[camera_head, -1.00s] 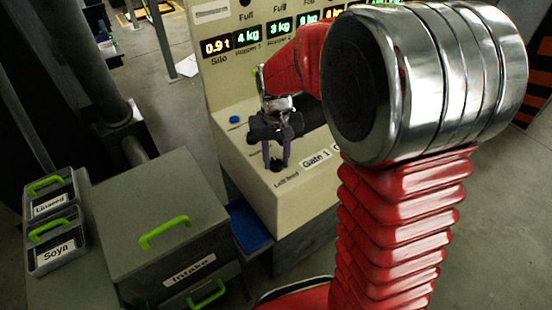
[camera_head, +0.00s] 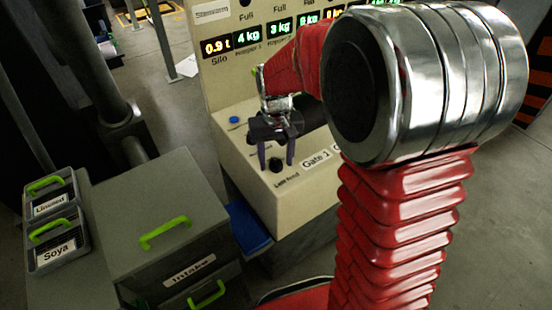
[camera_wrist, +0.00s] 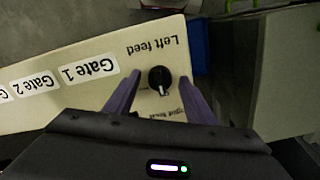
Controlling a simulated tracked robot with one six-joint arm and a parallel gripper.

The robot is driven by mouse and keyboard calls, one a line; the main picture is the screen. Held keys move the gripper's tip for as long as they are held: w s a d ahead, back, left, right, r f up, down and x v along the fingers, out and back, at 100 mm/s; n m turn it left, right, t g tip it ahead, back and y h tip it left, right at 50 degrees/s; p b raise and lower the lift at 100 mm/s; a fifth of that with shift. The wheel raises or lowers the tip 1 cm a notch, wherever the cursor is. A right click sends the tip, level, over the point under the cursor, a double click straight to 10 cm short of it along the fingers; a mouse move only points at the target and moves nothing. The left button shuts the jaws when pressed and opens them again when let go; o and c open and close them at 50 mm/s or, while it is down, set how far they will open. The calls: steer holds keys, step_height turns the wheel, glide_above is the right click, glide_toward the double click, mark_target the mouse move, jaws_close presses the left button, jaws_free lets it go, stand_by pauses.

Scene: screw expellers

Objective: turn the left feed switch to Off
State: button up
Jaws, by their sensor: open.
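The left feed switch is a small black rotary knob (camera_head: 276,164) on the cream control panel (camera_head: 240,120), beside the "Left feed" label. In the wrist view the knob (camera_wrist: 159,79) shows a pale pointer line running toward my gripper body. My gripper (camera_head: 276,158) is open above the panel, its two purple fingers pointing down at either side of the knob. In the wrist view the fingers (camera_wrist: 158,95) flank the knob with gaps on both sides and do not touch it. The small position marks around the knob are too blurred to read.
A blue button (camera_head: 234,120) sits farther back on the panel. Gate 1 (camera_head: 316,158) is labelled to the right of the knob. A grey Intake cabinet (camera_head: 150,215) with green handles stands to the left, with Linseed and Soya bins (camera_head: 52,240) beyond it.

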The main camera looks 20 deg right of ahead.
mark_target(275, 160)
step_height(275, 160, up, 14)
steer(key=shift+f, duration=0.15)
stand_by(0.7)
stand_by(0.4)
steer(key=s+t, duration=0.5)
steer(key=s, duration=1.4)
steer(key=shift+r+n+t, duration=0.3)
steer(key=shift+r+n, duration=0.1)
steer(key=shift+r, duration=0.05)
steer(key=shift+a, duration=0.1)
stand_by(0.6)
